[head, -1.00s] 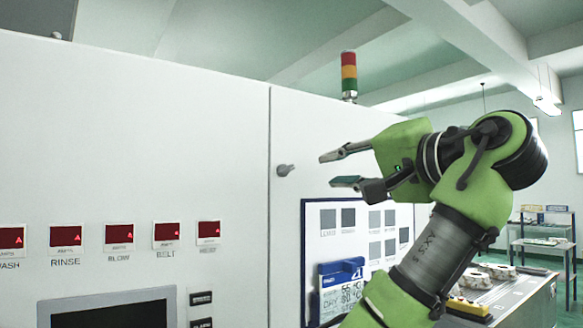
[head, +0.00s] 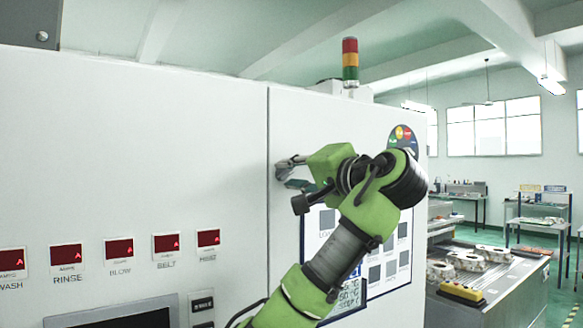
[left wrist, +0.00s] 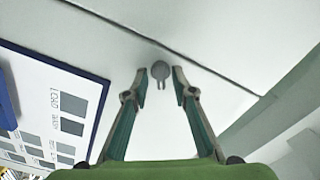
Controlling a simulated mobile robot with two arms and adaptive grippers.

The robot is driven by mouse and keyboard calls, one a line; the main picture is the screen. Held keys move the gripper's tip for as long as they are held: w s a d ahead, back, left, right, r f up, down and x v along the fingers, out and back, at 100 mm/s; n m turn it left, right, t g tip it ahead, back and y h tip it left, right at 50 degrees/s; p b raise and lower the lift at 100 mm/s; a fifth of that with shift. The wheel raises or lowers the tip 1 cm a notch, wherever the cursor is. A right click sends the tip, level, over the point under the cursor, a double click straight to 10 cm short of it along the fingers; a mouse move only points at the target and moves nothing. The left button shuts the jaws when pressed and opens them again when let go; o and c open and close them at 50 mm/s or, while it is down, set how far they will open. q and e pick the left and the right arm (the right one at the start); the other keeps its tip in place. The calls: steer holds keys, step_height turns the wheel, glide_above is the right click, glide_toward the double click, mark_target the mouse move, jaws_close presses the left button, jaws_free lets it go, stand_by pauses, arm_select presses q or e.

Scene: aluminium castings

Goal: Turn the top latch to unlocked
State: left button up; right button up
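The top latch (left wrist: 160,71) is a small grey round knob with a short forked tail, on the white cabinet door (head: 330,125) near its seam. In the left wrist view its tail points down the picture, between my fingers. My left gripper (head: 284,174) is at the latch, with its fingertips close to the door. It is open, one finger on each side of the knob, with small gaps showing. In the head view the gripper mostly hides the latch. My right gripper is in neither view.
A blue-framed panel (left wrist: 62,108) is on the door below the latch. Red displays (head: 119,249) line the cabinet's left part. A signal tower (head: 350,62) stands on top. A bench with white parts (head: 468,261) is at the right.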

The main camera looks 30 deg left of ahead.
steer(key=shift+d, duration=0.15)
arm_select(q)
jaws_close()
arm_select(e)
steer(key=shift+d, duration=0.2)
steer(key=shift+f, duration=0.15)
arm_select(q)
steer(key=shift+f+n+b, duration=0.2)
steer(key=shift+n+b, duration=1)
steer(key=shift+b, duration=0.05)
steer(key=shift+n+b, duration=0.6)
steer(key=shift+n, duration=0.2)
steer(key=n+b, duration=0.1)
steer(key=n, duration=0.2)
steer(key=shift+s+r+n, duration=0.1)
steer(key=shift+r+n, duration=0.05)
steer(key=shift+n, duration=0.15)
steer(key=shift+a+r+n+b, duration=0.15)
steer(key=shift+n+b, duration=0.35)
steer(key=shift+n, duration=1.7)
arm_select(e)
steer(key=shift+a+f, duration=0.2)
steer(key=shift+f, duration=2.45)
arm_select(q)
steer(key=shift+s, duration=0.1)
